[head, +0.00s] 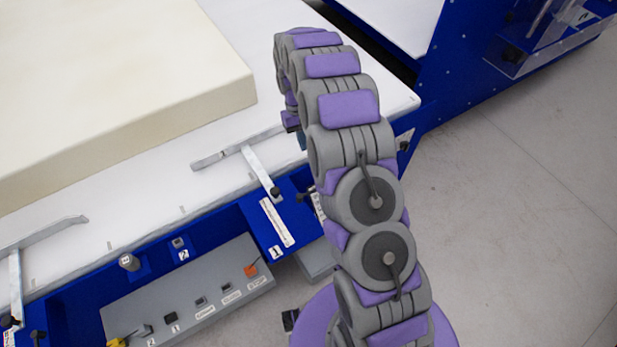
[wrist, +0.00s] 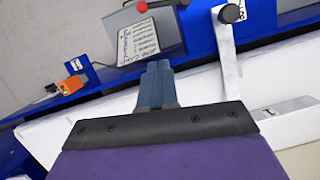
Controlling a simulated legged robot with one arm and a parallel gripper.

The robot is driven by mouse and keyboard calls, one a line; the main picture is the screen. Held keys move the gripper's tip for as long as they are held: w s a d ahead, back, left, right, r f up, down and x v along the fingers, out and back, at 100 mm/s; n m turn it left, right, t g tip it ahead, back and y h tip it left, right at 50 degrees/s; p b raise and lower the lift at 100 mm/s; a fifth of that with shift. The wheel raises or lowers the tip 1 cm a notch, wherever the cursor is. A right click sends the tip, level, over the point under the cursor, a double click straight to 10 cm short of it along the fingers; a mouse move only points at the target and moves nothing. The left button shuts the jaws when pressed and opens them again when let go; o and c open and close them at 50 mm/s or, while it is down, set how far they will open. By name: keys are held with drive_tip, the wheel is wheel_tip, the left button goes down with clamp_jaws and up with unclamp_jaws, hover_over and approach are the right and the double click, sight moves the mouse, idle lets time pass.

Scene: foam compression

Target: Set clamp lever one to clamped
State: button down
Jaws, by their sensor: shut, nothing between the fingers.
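Clamp lever one (head: 262,172) is a silver bar with a black knob, at the table edge beside the blue panel marked 1 in the head view. It joins a flat silver clamp bar (head: 225,153) on the white table top. In the wrist view the lever (wrist: 229,62) stands right of my gripper, its black knob (wrist: 229,13) near the top edge. My gripper (wrist: 157,68) is shut and empty, its blue-grey fingers together, pointing towards the blue panel and apart from the lever in the picture. In the head view my arm mostly hides the gripper.
A cream foam block (head: 130,80) lies on the white table (head: 150,210). A second silver clamp lever (head: 15,285) is at the far left. Grey floor (head: 520,200) is open at the right.

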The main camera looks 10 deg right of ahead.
drive_tip(key=shift+d, duration=0.15)
drive_tip(key=s+f+b, duration=0.3)
drive_tip(key=s+f, duration=0.4)
drive_tip(key=f, duration=0.3)
drive_tip(key=shift+d+f, duration=0.2)
drive_tip(key=shift+d, duration=0.15)
